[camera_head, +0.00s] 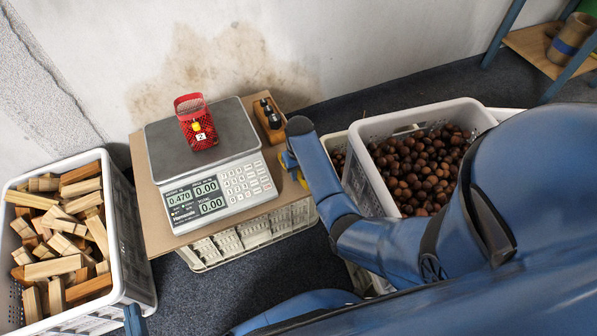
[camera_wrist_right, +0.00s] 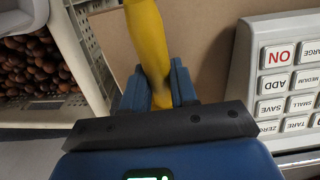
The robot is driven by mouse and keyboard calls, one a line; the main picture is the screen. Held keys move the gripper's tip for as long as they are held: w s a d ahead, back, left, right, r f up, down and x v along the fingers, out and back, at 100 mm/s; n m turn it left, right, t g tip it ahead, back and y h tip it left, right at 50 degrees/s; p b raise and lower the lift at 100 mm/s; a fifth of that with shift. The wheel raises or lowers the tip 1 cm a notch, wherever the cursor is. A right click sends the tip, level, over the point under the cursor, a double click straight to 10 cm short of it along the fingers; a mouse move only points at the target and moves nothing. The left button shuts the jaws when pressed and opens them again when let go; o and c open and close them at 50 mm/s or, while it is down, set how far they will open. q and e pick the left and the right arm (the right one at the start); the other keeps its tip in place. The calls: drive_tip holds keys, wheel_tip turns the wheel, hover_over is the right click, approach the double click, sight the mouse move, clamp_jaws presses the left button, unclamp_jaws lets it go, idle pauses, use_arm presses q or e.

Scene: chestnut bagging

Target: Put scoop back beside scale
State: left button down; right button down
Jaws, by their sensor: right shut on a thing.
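The scale (camera_head: 224,190) stands on a board and reads 0.470 and 0.00; its keypad (camera_wrist_right: 290,85) shows at the right of the right wrist view. My right gripper (camera_wrist_right: 157,80) is shut on the yellow handle of the scoop (camera_wrist_right: 147,35). In the head view, a bit of the yellow scoop (camera_head: 290,161) shows just right of the scale, above the board, mostly hidden by my right arm. I cannot tell whether it touches the board. A small blue tip at the bottom left, seemingly of my left gripper (camera_head: 133,320), is mostly out of frame.
A red net bag (camera_head: 196,122) tagged 2 sits on the scale plate. A wooden holder with a dark bottle (camera_head: 269,115) stands behind the scoop. A crate of chestnuts (camera_head: 370,140) is at right, a crate of wood blocks (camera_head: 122,235) at left. The board (camera_head: 160,226) has narrow free edges.

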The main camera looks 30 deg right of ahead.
sight(299, 171)
drive_tip(key=shift+f, duration=0.15)
drive_tip(key=c, duration=0.9)
unclamp_jaws()
wheel_tip(299, 171, up, 12)
drive_tip(key=p, duration=0.6)
drive_tip(key=shift+r, duration=0.2)
